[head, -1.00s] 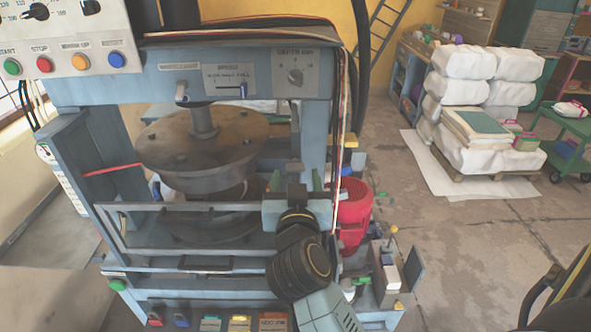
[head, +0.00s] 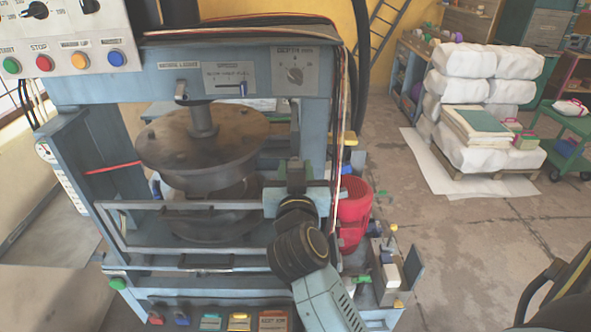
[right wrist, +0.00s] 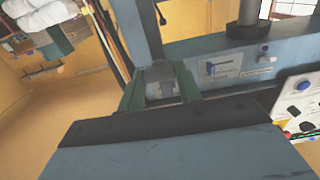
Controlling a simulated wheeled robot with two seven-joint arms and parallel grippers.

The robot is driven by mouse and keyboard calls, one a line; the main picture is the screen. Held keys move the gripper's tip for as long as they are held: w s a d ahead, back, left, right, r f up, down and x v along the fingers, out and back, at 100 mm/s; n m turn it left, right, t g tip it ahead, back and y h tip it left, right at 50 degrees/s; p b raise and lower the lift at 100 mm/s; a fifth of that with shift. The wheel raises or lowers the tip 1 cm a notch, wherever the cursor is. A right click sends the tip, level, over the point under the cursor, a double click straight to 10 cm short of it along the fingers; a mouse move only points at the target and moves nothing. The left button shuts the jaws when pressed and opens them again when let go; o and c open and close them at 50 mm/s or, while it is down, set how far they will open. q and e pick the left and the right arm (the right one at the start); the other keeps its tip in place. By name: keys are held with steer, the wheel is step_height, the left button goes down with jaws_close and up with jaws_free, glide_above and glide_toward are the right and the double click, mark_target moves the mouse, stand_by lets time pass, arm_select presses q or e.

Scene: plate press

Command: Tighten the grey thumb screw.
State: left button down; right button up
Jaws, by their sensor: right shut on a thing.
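My right gripper (head: 296,178) is at the right front of the blue press (head: 235,88), beside the guard rail (head: 170,207). It is shut on a small grey piece, which I take to be the grey thumb screw (right wrist: 160,76). In the right wrist view that piece sits between the two green fingers of the gripper (right wrist: 161,90). In the head view the gripper hides most of it, so its thread and seating cannot be seen. My left gripper is not in view.
Round metal plates (head: 203,145) stand inside the press frame, left of my gripper. A red bin (head: 353,212) is close on the right. Cables (head: 347,100) run down the right post. Open floor (head: 455,255) lies farther right.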

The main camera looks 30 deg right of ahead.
steer(key=shift+r+m+p, duration=0.1)
steer(key=shift+m+p, duration=0.4)
steer(key=shift+p, duration=0.4)
steer(key=m+p, duration=0.4)
steer(key=shift+p, duration=0.4)
steer(key=shift+m+p, duration=0.55)
steer(key=shift+m, duration=0.35)
steer(key=m, duration=0.2)
steer(key=shift+d+m+p, duration=0.1)
steer(key=shift+m+p, duration=0.2)
steer(key=shift+m, duration=0.1)
steer(key=m, duration=0.6)
steer(key=shift+s+f, duration=0.1)
steer(key=shift+f, duration=0.15)
steer(key=m+b, duration=0.2)
steer(key=m, duration=1.8)
steer(key=shift+f, duration=0.2)
steer(key=shift+m+b, duration=0.3)
